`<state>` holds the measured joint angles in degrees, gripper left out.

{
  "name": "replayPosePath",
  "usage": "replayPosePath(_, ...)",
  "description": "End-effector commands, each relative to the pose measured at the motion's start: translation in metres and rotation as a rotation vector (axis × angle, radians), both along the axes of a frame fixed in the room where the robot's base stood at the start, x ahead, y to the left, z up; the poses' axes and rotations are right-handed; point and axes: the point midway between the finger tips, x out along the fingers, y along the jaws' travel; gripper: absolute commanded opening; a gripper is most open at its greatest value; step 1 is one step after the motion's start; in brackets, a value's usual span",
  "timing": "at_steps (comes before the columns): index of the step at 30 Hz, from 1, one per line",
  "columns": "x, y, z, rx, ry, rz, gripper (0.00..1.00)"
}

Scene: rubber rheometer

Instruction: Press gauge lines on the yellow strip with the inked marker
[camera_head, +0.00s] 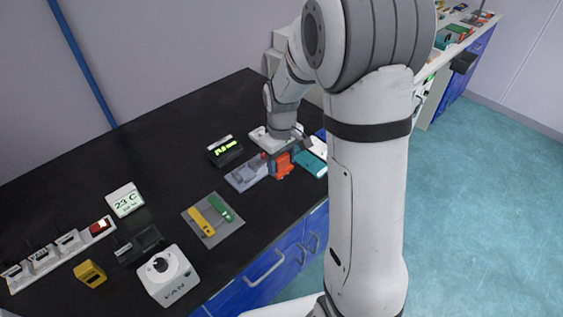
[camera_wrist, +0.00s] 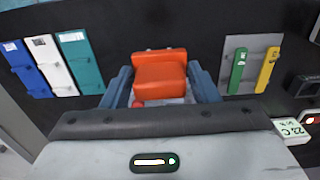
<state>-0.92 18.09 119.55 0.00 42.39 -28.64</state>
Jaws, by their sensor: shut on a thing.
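The yellow strip (camera_head: 201,222) lies on a grey mat (camera_head: 228,231) beside a green strip (camera_head: 221,207). In the wrist view the yellow strip (camera_wrist: 267,70) is at the upper right, with the green strip (camera_wrist: 237,71) next to it. My gripper (camera_wrist: 160,88) is shut on an orange block, which looks like the marker (camera_wrist: 160,76). In the head view the orange marker (camera_head: 283,165) is at the right end of a grey holder (camera_head: 245,176), to the right of the mat. Its inked face is hidden, and I cannot tell whether it touches the holder.
A black display box (camera_head: 225,151) stands behind the holder. Teal, white and blue pieces (camera_wrist: 80,62) lie left of the marker in the wrist view. A white FAN unit (camera_head: 168,275), a yellow block (camera_head: 90,274) and a 23 C display (camera_head: 125,201) stand left. Black bench shows between mat and holder.

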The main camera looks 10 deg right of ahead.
Motion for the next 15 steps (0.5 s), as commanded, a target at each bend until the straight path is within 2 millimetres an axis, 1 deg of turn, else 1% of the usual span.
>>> replayPosePath(1,0.000,0.000,0.009,0.000,-0.002,0.000,0.40)
replayPosePath(15,0.000,0.000,0.056,0.000,-0.002,0.000,0.40)
